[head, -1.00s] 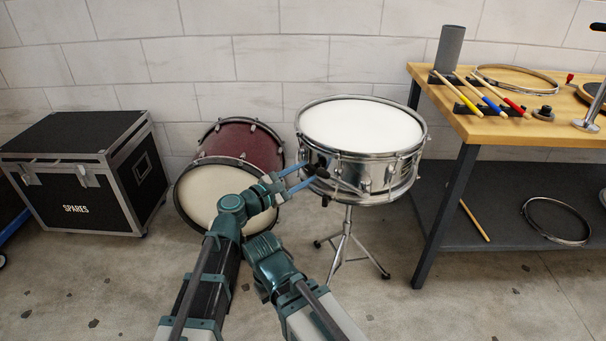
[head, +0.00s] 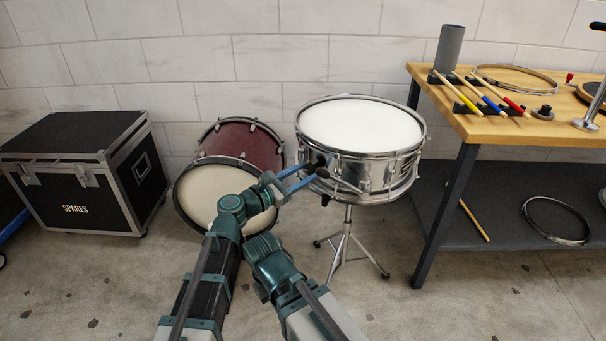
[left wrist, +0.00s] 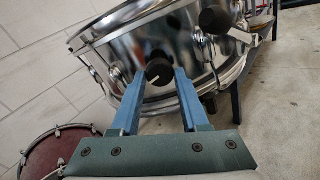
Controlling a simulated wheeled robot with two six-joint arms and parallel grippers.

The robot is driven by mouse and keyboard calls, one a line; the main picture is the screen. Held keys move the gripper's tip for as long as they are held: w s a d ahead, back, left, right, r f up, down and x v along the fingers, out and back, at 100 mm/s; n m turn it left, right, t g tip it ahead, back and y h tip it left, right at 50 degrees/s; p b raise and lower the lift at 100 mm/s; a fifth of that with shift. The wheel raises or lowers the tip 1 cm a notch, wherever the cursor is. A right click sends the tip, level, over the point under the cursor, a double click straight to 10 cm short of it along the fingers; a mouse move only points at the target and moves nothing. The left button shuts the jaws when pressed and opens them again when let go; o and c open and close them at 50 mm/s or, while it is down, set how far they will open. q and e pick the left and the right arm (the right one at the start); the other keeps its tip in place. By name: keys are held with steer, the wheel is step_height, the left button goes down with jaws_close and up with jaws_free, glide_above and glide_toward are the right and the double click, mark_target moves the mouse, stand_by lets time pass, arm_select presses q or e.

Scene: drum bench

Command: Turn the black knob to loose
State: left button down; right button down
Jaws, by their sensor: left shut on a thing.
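The silver snare drum (head: 362,172) with a white head stands on a tripod stand. The black knob (left wrist: 159,70) is on the drum's shell, and a pale mark shows on its face in the left wrist view. My left gripper (head: 311,174) reaches the drum's near left side. Its two blue fingers, also seen in the left wrist view (left wrist: 160,76), are shut on the knob, one on each side. In the head view the fingertips partly cover the knob. My right gripper is not in view.
Another larger black part (left wrist: 215,19) sticks out near the knob. A red bass drum (head: 250,145) lies behind my left arm. A black SPARES case (head: 62,185) stands at the left. A workbench (head: 480,128) with sticks and hoops stands close on the right.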

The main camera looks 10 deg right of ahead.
arm_select(q)
steer(key=shift+f, duration=0.1)
steer(key=shift+c, duration=2.2)
jaws_free()
steer(key=v, duration=1.4)
steer(key=shift+w, duration=0.1)
